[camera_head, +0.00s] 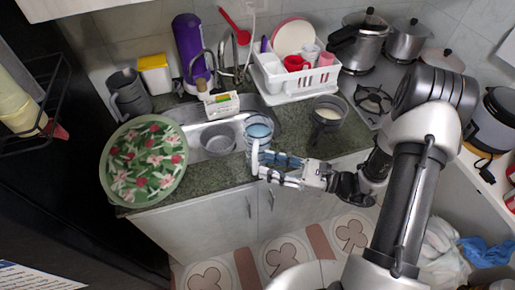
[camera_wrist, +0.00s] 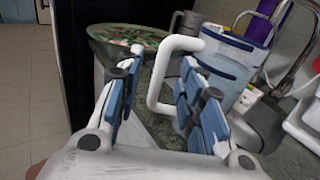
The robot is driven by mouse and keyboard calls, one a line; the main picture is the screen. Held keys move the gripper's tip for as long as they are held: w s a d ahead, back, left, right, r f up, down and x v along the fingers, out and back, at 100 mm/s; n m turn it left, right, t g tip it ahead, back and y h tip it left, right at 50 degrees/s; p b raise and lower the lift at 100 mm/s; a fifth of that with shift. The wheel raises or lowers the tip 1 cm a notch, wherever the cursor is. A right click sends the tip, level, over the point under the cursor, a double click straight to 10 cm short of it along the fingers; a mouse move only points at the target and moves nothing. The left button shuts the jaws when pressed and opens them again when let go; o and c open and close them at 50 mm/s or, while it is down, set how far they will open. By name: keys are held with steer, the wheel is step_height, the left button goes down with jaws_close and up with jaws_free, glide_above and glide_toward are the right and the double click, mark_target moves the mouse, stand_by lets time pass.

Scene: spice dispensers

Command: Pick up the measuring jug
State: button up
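The measuring jug (camera_head: 259,129) is clear with a bluish tint and stands upright at the counter's front edge, by the sink. In the wrist view its translucent body (camera_wrist: 228,62) is at upper right, and its white looped handle (camera_wrist: 156,92) points toward me. My gripper (camera_head: 264,165) is in front of the jug at handle height. In the wrist view the two blue-padded fingers of my gripper (camera_wrist: 160,82) are spread, with the handle showing in the gap between them, nearer the right finger. Contact with the handle cannot be told. The right finger hides part of the jug.
A green floral tray (camera_head: 112,190) lies left of the sink (camera_head: 195,131). A white dish rack (camera_head: 300,85) and purple bottle (camera_head: 190,50) are behind. Open space lies in front of the counter.

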mark_target(254, 161)
steer(key=b+x, duration=0.1)
steer(key=x, duration=0.4)
steer(key=shift+w+a+f, duration=0.1)
steer(key=shift+w+a, duration=0.05)
steer(key=shift+w, duration=0.05)
steer(key=shift+c, duration=0.4)
jaws_close()
stand_by(0.7)
